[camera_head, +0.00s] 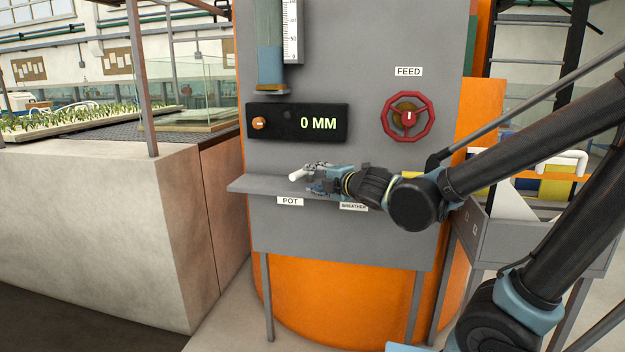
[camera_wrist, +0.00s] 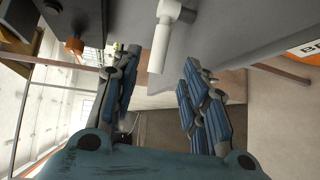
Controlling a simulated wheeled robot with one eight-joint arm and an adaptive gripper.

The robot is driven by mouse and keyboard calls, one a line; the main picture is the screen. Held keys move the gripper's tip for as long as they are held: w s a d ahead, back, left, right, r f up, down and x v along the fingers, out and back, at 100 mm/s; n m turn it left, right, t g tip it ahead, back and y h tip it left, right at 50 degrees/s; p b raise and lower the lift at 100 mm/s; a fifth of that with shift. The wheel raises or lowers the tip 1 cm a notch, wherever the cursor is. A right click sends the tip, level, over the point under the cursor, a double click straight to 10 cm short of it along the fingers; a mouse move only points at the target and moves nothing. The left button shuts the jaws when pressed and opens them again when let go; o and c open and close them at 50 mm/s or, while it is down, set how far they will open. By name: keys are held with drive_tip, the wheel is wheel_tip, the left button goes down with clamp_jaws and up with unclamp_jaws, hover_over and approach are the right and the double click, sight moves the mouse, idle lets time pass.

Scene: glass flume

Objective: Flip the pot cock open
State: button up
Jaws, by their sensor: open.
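The pot cock's white lever (camera_head: 299,175) juts out above the small grey shelf, over the POT label (camera_head: 290,201). In the wrist view the white lever (camera_wrist: 160,45) hangs from a white pivot near the top edge and points down. My gripper (camera_head: 315,179) is open, coming from the right at the lever. In the wrist view my gripper (camera_wrist: 160,68) has one blue finger on each side of the lever's lower end. The valve body is mostly hidden.
The grey shelf (camera_head: 245,184) runs close below my gripper. My gripper and wrist partly cover the BREATHER label (camera_head: 354,207). Above are a black display (camera_head: 318,124) reading 0 MM, with an orange knob (camera_head: 259,123), and a red FEED wheel (camera_head: 408,115).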

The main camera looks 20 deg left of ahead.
drive_tip(key=shift+v, duration=0.75)
